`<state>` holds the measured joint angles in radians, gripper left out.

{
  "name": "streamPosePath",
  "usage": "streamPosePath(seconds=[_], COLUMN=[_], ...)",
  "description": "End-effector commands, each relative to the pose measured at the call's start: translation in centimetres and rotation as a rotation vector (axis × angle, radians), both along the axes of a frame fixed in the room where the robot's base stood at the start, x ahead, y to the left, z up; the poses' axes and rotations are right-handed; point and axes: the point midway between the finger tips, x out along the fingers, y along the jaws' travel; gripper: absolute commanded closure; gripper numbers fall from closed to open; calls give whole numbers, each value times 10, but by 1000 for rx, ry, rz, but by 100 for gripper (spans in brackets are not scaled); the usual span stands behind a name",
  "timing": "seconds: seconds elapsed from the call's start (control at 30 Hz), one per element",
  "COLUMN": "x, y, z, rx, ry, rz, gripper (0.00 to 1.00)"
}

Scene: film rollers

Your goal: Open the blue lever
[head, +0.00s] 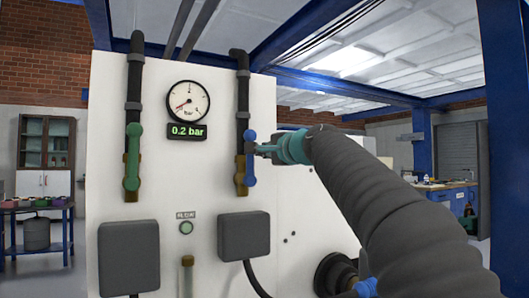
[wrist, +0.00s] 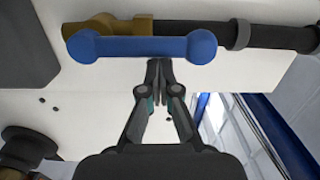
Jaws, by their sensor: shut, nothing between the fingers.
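The blue lever (head: 250,160) is on the right-hand black pipe of the white panel in the head view. It lies in line with the pipe, upright there, over a brass valve body (head: 240,178). In the wrist view the blue lever (wrist: 140,47) runs across the top, with a rounded knob at each end. My gripper (head: 262,149) is beside the lever's upper half, on its right. In the wrist view my gripper (wrist: 159,65) has its fingertips together at the lever's near edge, with nothing between them. I cannot tell whether they touch the lever.
A green lever (head: 132,158) sits on the left pipe. A round gauge (head: 188,102) and a display reading 0.2 bar (head: 187,131) are between the pipes. Two grey boxes (head: 129,257) (head: 244,236) stick out lower down.

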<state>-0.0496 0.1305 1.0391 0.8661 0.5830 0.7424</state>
Motion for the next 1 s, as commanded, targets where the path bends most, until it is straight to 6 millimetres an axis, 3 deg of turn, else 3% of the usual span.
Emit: streamPosePath(seconds=[0.27, 0.47, 0.8, 1.0], x=[1, 7, -53, -75], y=[-5, -34, -64, -75], z=[0, -1, -2, -1], rx=[1, 2, 0, 1], ry=[1, 1, 0, 0], rz=[2, 3, 10, 11], gripper=[100, 100, 100, 100])
